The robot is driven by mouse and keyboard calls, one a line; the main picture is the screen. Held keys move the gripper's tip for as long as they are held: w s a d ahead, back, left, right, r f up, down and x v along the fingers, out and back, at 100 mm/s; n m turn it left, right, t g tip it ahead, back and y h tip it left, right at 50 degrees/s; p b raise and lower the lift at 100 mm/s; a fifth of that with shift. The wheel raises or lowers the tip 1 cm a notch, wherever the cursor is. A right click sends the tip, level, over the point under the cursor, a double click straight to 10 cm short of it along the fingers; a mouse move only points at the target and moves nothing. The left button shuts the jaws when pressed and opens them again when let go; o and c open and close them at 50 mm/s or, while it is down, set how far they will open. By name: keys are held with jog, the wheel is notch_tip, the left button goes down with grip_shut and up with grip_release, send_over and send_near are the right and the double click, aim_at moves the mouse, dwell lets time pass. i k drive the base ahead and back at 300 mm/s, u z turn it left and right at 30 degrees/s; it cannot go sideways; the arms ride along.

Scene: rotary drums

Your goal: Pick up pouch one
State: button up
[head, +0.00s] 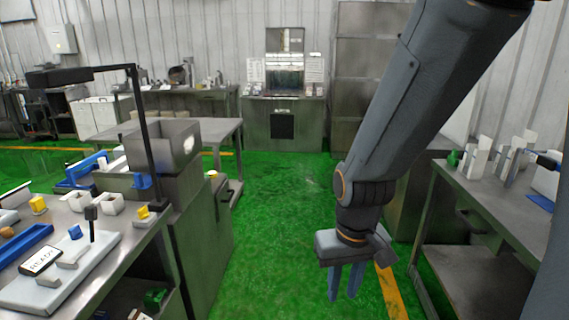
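My gripper (346,284) hangs from my arm right of the middle, pointing down over the green floor. Its two blue fingers are apart with a narrow gap, and nothing shows between them. No thing can be made out for certain as pouch one. Small items lie on the left bench (130,238), among them white open holders (108,204), a yellow piece (143,212) and a small blue piece (75,232). My gripper is well to the right of that bench and apart from it.
A grey bin (165,148) and a black post (146,140) stand at the left bench. A right bench (490,197) holds white upright parts (478,160). A cabinet (284,120) stands at the back. Green floor (278,190) between the benches is clear.

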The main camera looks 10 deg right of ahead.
aim_at(475, 155)
jog(key=z, duration=0.1)
jog(key=i, duration=1.75)
jog(key=z, duration=0.45)
